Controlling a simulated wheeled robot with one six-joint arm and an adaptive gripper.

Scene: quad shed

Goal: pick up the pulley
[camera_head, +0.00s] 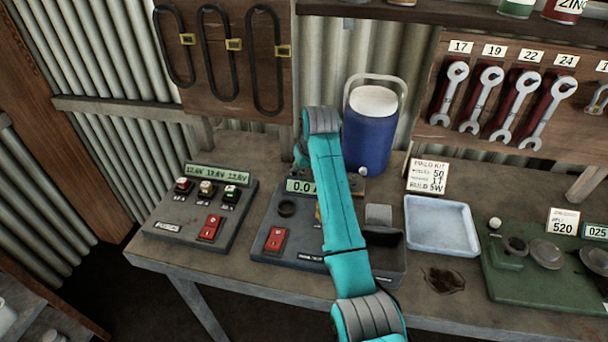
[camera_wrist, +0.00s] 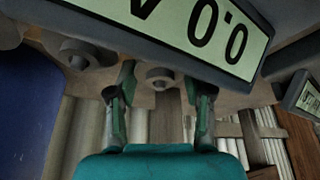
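My gripper (camera_wrist: 160,84) is open in the wrist view, with one finger on each side of a small round grey part with a raised hub (camera_wrist: 160,78), which looks like a pulley. This part sits at the edge of a tan board just beyond the fingertips, and no finger clearly touches it. A second grey round part (camera_wrist: 82,52) sits further left on the same board.
A meter box (camera_head: 278,215) with a display stands close by the gripper; its display fills the top of the wrist view. A blue cooler (camera_head: 370,140) stands behind.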

